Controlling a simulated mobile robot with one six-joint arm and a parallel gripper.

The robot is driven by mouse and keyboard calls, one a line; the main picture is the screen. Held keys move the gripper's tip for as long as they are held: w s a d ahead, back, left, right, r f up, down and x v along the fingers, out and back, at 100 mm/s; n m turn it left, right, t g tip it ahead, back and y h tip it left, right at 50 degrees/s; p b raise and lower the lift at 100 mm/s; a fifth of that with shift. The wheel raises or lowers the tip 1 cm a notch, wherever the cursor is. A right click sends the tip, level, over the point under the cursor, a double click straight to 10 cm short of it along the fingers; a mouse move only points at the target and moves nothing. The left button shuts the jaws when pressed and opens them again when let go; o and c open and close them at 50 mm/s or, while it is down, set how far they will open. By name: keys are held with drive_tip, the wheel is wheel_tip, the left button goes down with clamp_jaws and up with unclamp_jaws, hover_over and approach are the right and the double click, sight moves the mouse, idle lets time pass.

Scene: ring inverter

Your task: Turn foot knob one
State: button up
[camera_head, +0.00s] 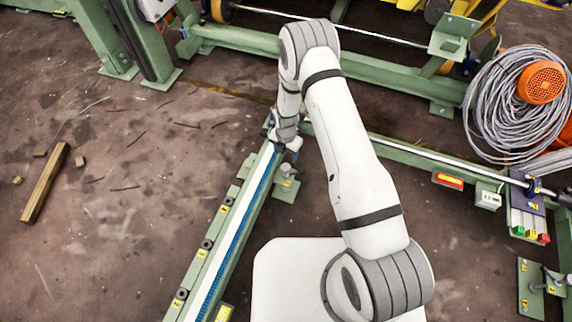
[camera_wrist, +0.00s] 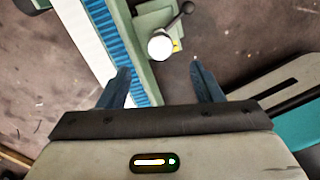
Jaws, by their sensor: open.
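A round white knob (camera_wrist: 160,46) sits on a green foot bracket (camera_wrist: 155,20) beside the rail in the wrist view. A yellow label (camera_wrist: 177,45) is partly hidden behind it, its number not readable. My gripper (camera_wrist: 160,67) is open and empty. The knob shows between and just beyond its two dark fingertips, apart from both in the picture; the height gap cannot be told. In the head view a green foot (camera_head: 286,190) stands beside the rail, below the end of my arm. My fingers are not clear there.
The green rail (camera_head: 205,270) with a blue strip (camera_head: 236,232) runs along the knob's left. A steel shaft (camera_head: 440,160) crosses at right. Coiled grey cable (camera_head: 490,105) and a wooden beam (camera_head: 45,183) lie farther off.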

sight(286, 166)
wheel_tip(286, 166, down, 9)
drive_tip(key=shift+s+r+b, duration=0.1)
drive_tip(key=shift+r+b, duration=0.1)
drive_tip(key=shift+b, duration=0.95)
drive_tip(key=shift+c, duration=0.5)
drive_tip(key=c, duration=0.9)
